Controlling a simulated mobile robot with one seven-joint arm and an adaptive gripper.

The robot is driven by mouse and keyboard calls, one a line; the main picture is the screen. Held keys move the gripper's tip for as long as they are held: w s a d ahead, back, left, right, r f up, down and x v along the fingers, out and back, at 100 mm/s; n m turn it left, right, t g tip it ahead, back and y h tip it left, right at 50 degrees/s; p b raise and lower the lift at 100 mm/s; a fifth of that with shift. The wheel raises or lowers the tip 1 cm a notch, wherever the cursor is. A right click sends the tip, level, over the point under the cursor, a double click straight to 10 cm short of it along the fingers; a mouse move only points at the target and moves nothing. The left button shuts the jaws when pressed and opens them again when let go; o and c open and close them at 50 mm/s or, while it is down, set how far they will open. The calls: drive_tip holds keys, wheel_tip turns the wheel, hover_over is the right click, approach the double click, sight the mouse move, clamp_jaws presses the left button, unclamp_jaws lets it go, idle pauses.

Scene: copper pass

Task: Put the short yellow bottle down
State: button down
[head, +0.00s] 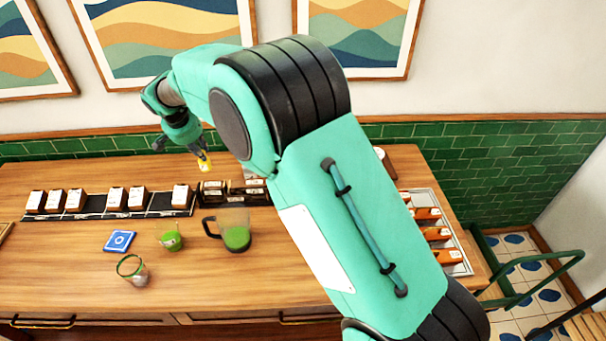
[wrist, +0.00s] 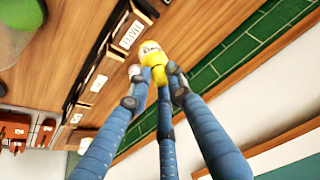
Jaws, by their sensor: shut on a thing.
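The short yellow bottle (wrist: 152,52) is between the fingertips of my gripper (wrist: 155,82) in the wrist view. My gripper is shut on it. In the head view the yellow bottle (head: 205,165) shows small, just below my gripper (head: 197,150), near the back of the wooden counter (head: 60,260). The fingers hide part of the bottle. I cannot tell whether its base touches the counter.
A dark rack (head: 160,203) with several labelled boxes runs along the counter close in front of the bottle. A jug (head: 236,236), a green cup (head: 171,238), a glass (head: 132,270) and a blue coaster (head: 120,241) stand nearer. A green tiled wall (head: 70,146) is behind.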

drive_tip(key=w+d+m+h, duration=0.1)
drive_tip(key=w+d+m, duration=0.25)
drive_tip(key=d, duration=0.85)
drive_tip(key=w+d+m+h, duration=0.15)
drive_tip(key=w+d, duration=0.25)
drive_tip(key=d, duration=0.7)
drive_tip(key=w+d+m, duration=0.3)
drive_tip(key=d, duration=0.9)
drive_tip(key=shift+g, duration=0.3)
drive_tip(key=shift+w+a+f, duration=0.1)
drive_tip(key=shift+f, duration=1.1)
drive_tip(key=shift+w+f, duration=0.1)
drive_tip(key=shift+f, duration=1.05)
drive_tip(key=shift+f, duration=0.1)
drive_tip(key=shift+f, duration=2.4)
drive_tip(key=shift+f+b, duration=0.6)
drive_tip(key=shift+f, duration=1.95)
drive_tip(key=shift+f, duration=0.1)
